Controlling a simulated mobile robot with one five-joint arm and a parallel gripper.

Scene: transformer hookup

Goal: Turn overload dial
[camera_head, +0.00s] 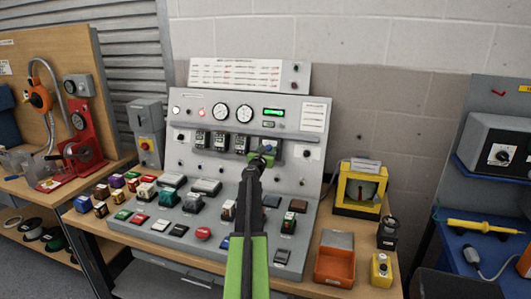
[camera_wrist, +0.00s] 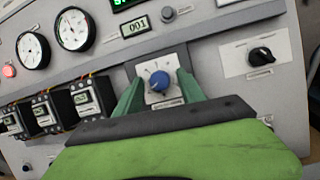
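The dial (camera_wrist: 159,82) is a round blue knob on a pale plate with scale marks, on the front of the grey panel. In the wrist view my gripper (camera_wrist: 160,92) has its two green fingers apart, one on each side of the dial. A gap shows between each finger and the knob, so it looks open and not touching the knob. In the head view my gripper (camera_head: 263,158) reaches up to the panel's middle right, and the dial is mostly hidden there behind its tip.
Left of the dial are black modules (camera_wrist: 85,97) with small displays. A black knob (camera_wrist: 262,56) is at its right. Two gauges (camera_head: 220,112) and a green display (camera_head: 273,112) sit above. Several coloured blocks lie on the sloped desk (camera_head: 215,255).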

